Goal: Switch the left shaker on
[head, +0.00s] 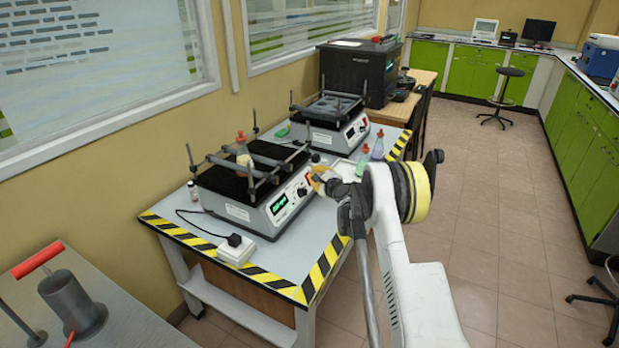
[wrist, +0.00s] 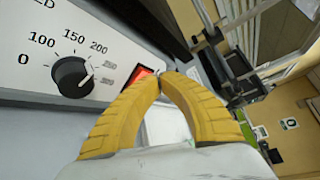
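The left shaker (head: 250,208) is the nearer one on the table, a grey box with a black top, clamp bars and a lit green display. Its speed dial (wrist: 72,77) and red switch (wrist: 138,80) show in the wrist view. My gripper (head: 316,179) is at the right end of its front panel. In the wrist view my gripper's yellow fingers (wrist: 161,74) meet at their tips, with nothing visible between them. The tips are beside the red switch and partly cover it; I cannot tell if they touch it. A red-capped bottle (head: 242,152) stands on the shaker.
The second shaker (head: 325,134) stands behind, to the right. Red-capped bottles (head: 377,147) stand near the table's right edge. A white power socket (head: 237,249) sits in front of the left shaker. The table (head: 190,222) has striped edges; the floor to the right is open.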

